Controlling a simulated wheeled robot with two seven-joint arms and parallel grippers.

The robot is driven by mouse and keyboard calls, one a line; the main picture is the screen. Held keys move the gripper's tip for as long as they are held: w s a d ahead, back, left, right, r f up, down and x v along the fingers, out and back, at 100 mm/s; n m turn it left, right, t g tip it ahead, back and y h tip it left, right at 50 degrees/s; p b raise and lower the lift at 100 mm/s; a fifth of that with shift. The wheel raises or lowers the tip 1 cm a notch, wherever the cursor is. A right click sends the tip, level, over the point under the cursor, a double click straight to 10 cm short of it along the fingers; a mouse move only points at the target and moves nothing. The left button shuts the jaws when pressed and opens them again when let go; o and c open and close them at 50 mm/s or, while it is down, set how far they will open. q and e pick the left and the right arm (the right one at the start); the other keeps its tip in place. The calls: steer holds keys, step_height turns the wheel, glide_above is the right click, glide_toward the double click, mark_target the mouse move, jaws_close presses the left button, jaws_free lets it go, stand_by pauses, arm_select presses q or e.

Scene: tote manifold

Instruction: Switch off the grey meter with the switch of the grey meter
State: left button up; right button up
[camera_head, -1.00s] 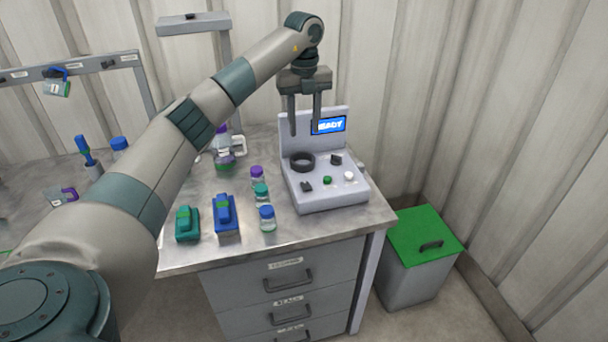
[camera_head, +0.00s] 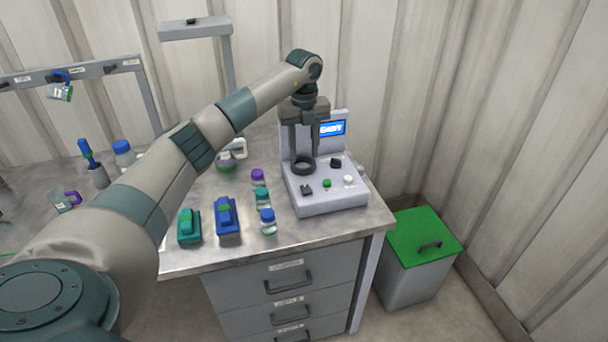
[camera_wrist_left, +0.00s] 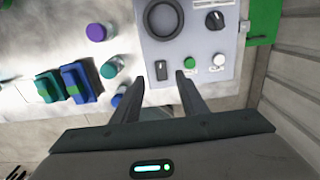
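The grey meter (camera_head: 330,200) stands at the right end of the bench with a lit blue screen (camera_head: 332,128). Its sloped panel has a dark ring (camera_head: 303,164), a dark knob (camera_head: 336,163), a green button (camera_head: 327,183) and a white button (camera_head: 348,180). A small dark switch (camera_head: 306,189) sits at its front left; in the wrist view this switch (camera_wrist_left: 162,70) appears between my fingertips. My left gripper (camera_head: 304,154) points down over the meter, open and empty; its fingers (camera_wrist_left: 159,80) are spread. Contact with the panel cannot be told. My right gripper is out of view.
Vials with purple (camera_head: 257,174), teal (camera_head: 261,192) and blue (camera_head: 267,216) caps stand left of the meter. Blue (camera_head: 227,217) and teal (camera_head: 188,228) devices lie further left. A green-lidded bin (camera_head: 425,238) stands beyond the bench's right edge.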

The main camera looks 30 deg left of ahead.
mark_target(304, 185)
arm_select(q)
step_height(304, 185, down, 10)
steer(key=p, duration=0.3)
steer(key=shift+r, duration=0.25)
steer(key=shift+f, duration=0.6)
steer(key=shift+c, duration=0.3)
jaws_close()
